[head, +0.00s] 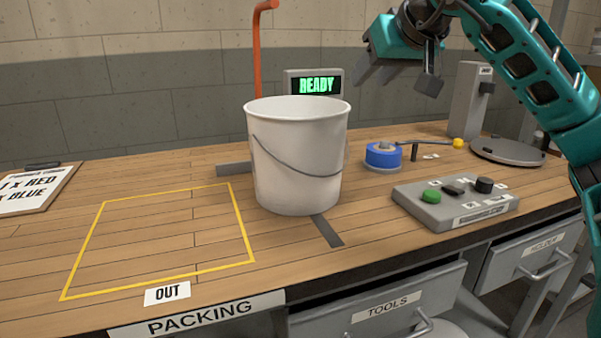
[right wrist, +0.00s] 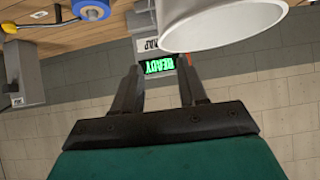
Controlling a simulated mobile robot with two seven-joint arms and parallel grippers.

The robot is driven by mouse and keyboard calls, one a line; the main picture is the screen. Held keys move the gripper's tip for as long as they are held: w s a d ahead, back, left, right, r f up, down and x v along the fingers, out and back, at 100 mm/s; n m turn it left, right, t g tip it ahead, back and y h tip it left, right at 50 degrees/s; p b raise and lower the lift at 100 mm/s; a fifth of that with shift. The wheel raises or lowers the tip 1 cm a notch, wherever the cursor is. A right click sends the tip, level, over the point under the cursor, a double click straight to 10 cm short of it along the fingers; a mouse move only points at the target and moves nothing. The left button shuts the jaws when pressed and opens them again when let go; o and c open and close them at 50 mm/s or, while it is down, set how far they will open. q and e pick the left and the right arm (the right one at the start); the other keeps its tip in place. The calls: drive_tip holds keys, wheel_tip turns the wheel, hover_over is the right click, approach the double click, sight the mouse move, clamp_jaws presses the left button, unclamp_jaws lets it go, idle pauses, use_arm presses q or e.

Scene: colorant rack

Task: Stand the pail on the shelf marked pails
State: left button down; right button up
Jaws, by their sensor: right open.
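A white pail (head: 297,165) with a thin grey wire handle stands upright on the wooden packing bench (head: 150,180), right of the yellow OUT outline. Its rim also shows at the top of the right wrist view (right wrist: 222,28). My right gripper (head: 403,82) is open and empty, in the air above the bench, to the right of and higher than the pail, apart from it. Its two fingers show in the right wrist view (right wrist: 157,88) with nothing between them. My left gripper is not in view. No shelf marked pails is in view.
A READY display (head: 315,84) stands behind the pail, with an orange pipe (head: 257,50) nearby. Blue tape (head: 383,155), a control box (head: 455,200) and a grey round plate (head: 507,151) lie to the right. A clipboard (head: 38,190) lies left. The yellow outline (head: 240,222) is empty.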

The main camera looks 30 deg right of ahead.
sight(342, 102)
drive_tip(key=b+x, duration=0.3)
drive_tip(key=x, duration=1)
drive_tip(key=shift+r, duration=0.1)
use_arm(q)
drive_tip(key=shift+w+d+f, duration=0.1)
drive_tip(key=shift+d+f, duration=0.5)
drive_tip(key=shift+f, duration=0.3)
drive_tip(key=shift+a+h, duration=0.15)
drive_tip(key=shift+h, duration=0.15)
use_arm(e)
clamp_jaws()
